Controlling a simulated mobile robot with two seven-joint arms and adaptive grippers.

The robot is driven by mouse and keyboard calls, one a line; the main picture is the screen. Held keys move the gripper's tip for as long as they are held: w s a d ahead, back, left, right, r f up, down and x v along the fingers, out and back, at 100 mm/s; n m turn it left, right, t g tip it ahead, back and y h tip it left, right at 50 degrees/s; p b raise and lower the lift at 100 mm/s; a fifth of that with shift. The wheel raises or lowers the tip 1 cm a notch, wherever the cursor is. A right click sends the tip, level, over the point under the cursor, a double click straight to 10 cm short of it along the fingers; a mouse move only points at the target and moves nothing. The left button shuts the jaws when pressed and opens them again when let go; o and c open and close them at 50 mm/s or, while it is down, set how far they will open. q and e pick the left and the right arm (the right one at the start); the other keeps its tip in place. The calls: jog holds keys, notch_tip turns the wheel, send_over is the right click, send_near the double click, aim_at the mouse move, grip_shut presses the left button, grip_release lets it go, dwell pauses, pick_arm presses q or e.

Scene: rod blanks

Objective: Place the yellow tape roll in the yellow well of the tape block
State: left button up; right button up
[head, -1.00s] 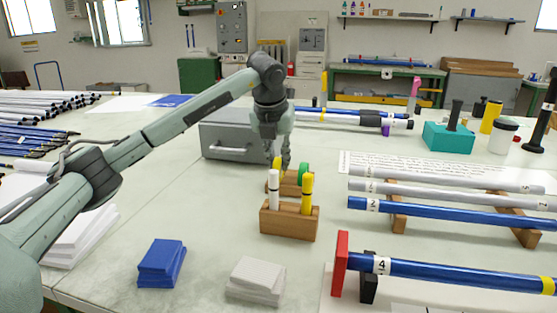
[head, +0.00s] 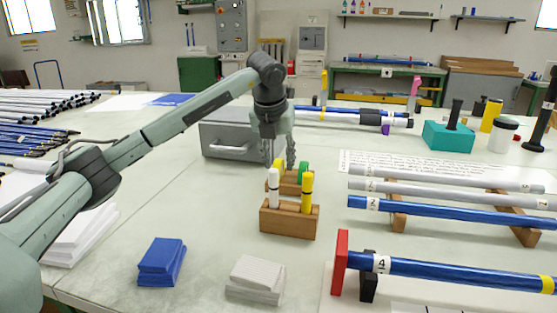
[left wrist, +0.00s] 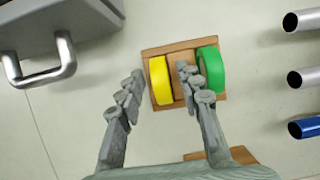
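The tape block (left wrist: 184,102) is a small wooden holder. In the left wrist view the yellow tape roll (left wrist: 160,80) stands upright in its left part, and a green roll (left wrist: 211,72) stands in its right part. My left gripper (left wrist: 161,75) is open, its fingertips apart on either side of the yellow roll. In the head view the block (head: 288,187) is partly hidden behind a wooden marker stand, with the yellow roll (head: 279,163) under my left gripper (head: 283,160). Whether the roll is fully seated is hard to tell. My right gripper is not in view.
The marker stand (head: 288,222) with white and yellow markers is just in front of the block. A grey box with a handle (head: 232,147) stands to the left behind. Rods on wooden racks (head: 398,213) lie to the right. Blue and white pads lie in front.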

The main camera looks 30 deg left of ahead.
pick_arm(q)
jog(key=v, duration=1.1)
jog(key=shift+r, duration=0.35)
jog(key=shift+s, duration=0.2)
